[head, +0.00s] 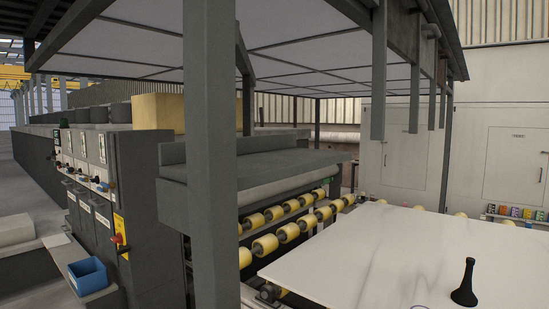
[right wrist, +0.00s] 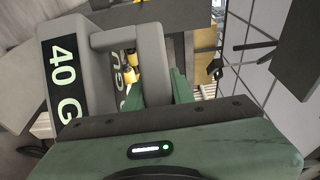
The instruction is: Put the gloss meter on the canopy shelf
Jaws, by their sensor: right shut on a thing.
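The gloss meter (right wrist: 65,85) is a grey device with a handle and a dark side marked "40 G". It fills the left and middle of the right wrist view. My right gripper (right wrist: 160,88), with green fingers, is shut on its handle. The canopy shelf seems to be the dark grey flat ledge (head: 285,168) under the canopy in the head view; its top looks bare. Neither of my grippers nor the meter shows in the head view, so I cannot tell their distance from the shelf.
A grey post (head: 209,150) stands in front of the shelf's left part. A white stone slab (head: 375,250) lies on yellow rollers, with a black cone-shaped thing (head: 465,284) on it. A blue bin (head: 88,276) is at lower left. A yellow box (head: 158,113) is behind the post.

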